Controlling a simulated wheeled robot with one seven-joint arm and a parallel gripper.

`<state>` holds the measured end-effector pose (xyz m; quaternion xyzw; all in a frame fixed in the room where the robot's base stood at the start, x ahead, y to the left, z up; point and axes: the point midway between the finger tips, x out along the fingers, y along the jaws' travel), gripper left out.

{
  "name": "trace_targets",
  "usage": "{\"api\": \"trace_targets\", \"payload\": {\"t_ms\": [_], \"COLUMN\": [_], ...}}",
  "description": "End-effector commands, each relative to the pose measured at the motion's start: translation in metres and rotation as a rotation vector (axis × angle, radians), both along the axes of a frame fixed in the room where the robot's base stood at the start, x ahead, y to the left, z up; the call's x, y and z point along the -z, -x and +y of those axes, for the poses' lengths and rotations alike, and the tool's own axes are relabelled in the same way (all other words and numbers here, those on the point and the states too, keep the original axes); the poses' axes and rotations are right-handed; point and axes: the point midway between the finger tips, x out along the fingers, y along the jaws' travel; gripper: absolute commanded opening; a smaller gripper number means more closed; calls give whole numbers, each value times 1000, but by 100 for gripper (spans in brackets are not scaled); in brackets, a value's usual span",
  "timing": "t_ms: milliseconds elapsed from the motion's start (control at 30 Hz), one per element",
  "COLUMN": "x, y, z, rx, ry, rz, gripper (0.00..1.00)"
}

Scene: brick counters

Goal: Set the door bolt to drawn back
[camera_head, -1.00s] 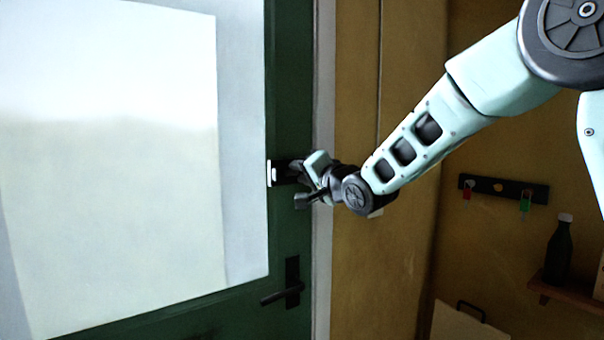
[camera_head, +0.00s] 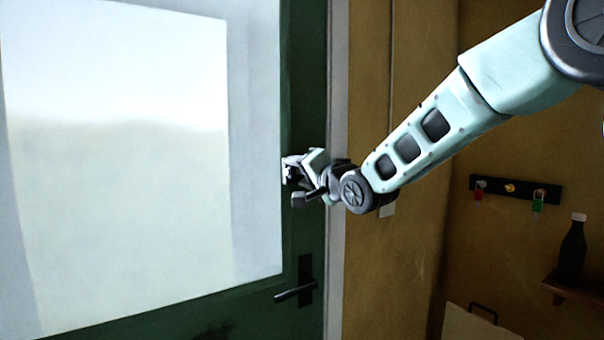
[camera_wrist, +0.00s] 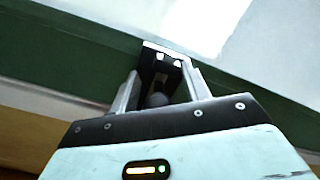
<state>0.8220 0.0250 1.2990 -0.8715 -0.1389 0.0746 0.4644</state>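The door bolt is a black fitting with a pale end piece, mounted on the green door (camera_head: 304,90) by the glass edge. In the head view the gripper mostly covers it. In the wrist view the bolt (camera_wrist: 160,64) lies between my fingers, with a round dark knob (camera_wrist: 157,99) nearer the palm. My gripper (camera_head: 297,181) is at the bolt, and it also shows in the wrist view (camera_wrist: 160,78). Its fingers stand apart, one on each side of the knob, with a visible gap. Whether the bolt is shot or drawn back cannot be told.
A black door handle (camera_head: 297,292) sits below the bolt. A pale door frame (camera_head: 337,100) and ochre wall are to the right. A key rack (camera_head: 515,189) and a dark bottle (camera_head: 572,250) on a shelf (camera_head: 572,290) are further right, clear of the arm.

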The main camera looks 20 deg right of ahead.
Motion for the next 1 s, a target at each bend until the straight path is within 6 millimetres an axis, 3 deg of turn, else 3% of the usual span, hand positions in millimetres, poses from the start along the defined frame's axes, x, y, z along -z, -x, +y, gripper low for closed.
{"api": "trace_targets", "payload": {"t_ms": [267,800,1000], "x": [0,0,0], "y": [14,124,153], "z": [-6,-41,-50], "rx": [2,1,0], "ry": [-3,0,1], "rz": [-2,-4,-2], "gripper": [47,47,47]}}
